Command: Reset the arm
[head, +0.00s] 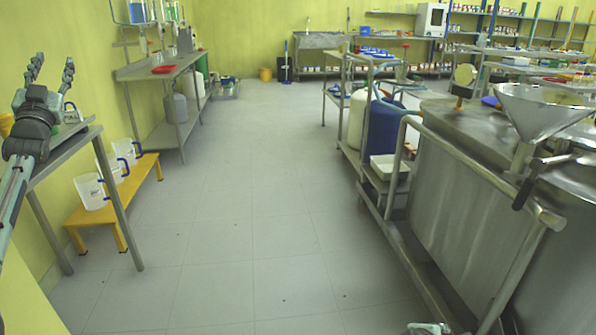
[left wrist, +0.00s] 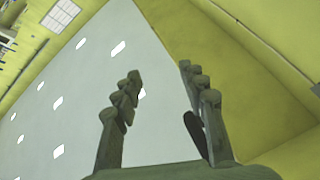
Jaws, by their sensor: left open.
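My left gripper (head: 53,68) is raised at the left of the head view, its fingers pointing up and spread apart. It is open and holds nothing. Its hand shows over the near end of a steel side table (head: 62,150); I cannot tell the height between them. In the left wrist view the two fingers (left wrist: 159,72) stand apart with nothing between them, against ceiling and yellow wall.
Clear jugs (head: 91,192) with blue handles stand on a low yellow bench (head: 150,172) at the left. A steel reactor unit (head: 465,190) with a railing and a funnel (head: 540,105) stands at the right. The grey floor (head: 240,190) between is clear.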

